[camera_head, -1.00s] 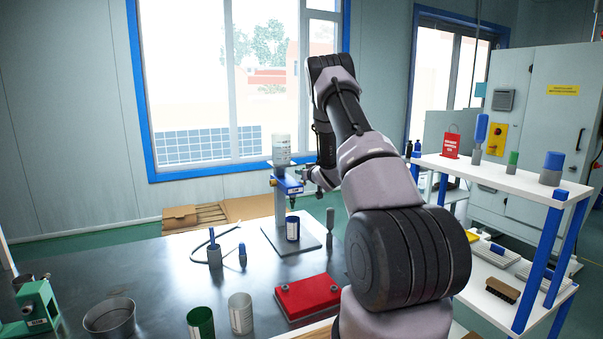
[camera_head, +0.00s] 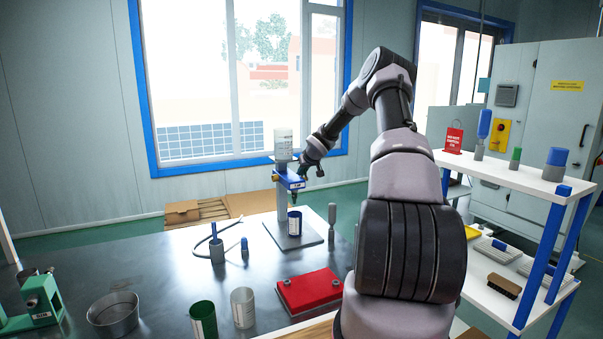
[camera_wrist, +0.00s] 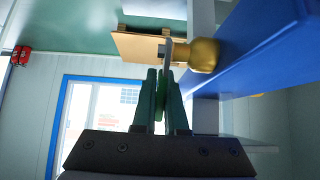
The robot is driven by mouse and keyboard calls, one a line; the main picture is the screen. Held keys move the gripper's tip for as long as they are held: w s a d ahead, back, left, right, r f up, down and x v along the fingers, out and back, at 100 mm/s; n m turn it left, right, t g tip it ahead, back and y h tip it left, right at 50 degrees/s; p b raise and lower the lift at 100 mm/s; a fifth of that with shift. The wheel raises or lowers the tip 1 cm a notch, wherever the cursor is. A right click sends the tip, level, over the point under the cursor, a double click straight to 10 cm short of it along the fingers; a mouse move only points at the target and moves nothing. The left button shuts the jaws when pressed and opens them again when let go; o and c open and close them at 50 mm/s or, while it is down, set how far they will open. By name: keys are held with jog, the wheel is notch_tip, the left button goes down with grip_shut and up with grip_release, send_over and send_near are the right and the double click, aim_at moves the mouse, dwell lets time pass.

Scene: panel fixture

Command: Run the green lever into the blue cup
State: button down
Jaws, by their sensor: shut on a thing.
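The dispenser's blue body (camera_head: 289,180) stands on a post, with a clear bottle (camera_head: 283,143) on top. The blue cup (camera_head: 294,223) stands upright on the grey base plate below the body; I cannot see inside it. My gripper (camera_head: 305,171) is at the right side of the blue body. In the wrist view my gripper's fingers (camera_wrist: 160,76) are closed around the thin green lever (camera_wrist: 161,98), which is mostly hidden between them. A gold knob-like part (camera_wrist: 204,55) sits just right of the fingers, beside the blue body (camera_wrist: 268,48).
A blue-topped grey holder (camera_head: 216,246) with a hose stands left of the dispenser, and a grey-handled tool (camera_head: 332,221) to the right. A red block (camera_head: 309,291), a green cup (camera_head: 203,320) and a beige cup (camera_head: 242,308) stand nearer. A white shelf (camera_head: 500,174) is at right.

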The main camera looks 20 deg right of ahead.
jog(key=shift+w+d+f+g, duration=0.1)
jog(key=shift+f+g, duration=0.1)
jog(key=shift+g, duration=0.3)
dwell(0.4)
jog(key=c, duration=1)
grip_release()
jog(key=shift+o, duration=0.2)
jog(key=v, duration=1)
jog(key=shift+s+r, duration=0.25)
jog(key=shift+r, duration=0.05)
